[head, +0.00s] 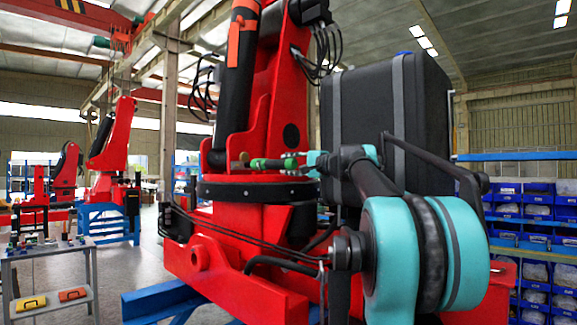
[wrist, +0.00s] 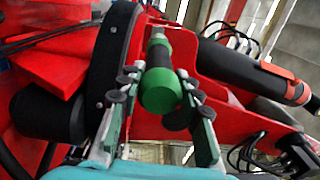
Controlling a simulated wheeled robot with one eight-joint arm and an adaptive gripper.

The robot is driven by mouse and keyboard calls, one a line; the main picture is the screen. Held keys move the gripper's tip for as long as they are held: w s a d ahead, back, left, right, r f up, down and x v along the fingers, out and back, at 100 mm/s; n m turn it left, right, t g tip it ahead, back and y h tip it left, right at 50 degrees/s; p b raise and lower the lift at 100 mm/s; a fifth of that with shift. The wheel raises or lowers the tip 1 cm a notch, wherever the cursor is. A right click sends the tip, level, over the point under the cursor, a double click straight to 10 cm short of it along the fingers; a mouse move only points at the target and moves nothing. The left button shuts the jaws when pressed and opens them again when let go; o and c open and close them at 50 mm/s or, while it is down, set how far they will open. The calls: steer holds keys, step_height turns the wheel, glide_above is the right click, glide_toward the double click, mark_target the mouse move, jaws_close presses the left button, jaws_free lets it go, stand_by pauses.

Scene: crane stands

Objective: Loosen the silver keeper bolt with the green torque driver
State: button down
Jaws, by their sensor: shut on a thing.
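The silver keeper bolt cannot be told apart for sure; the area around the driver's tip is small and partly hidden. I cannot tell whether the tip touches anything.
The red crane (head: 262,110) stands close ahead, with the black slewing ring (head: 255,190) below my gripper. Black cables hang around it. A grey cart (head: 50,250) with tools stands at the left. Blue bin shelves (head: 520,210) are at the right. Open floor lies at left.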

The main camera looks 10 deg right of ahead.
mark_target(274, 164)
steer(key=shift+x, duration=3.75)
stand_by(1.0)
steer(key=shift+s+d, duration=0.1)
steer(key=shift+s, duration=0.05)
stand_by(1.5)
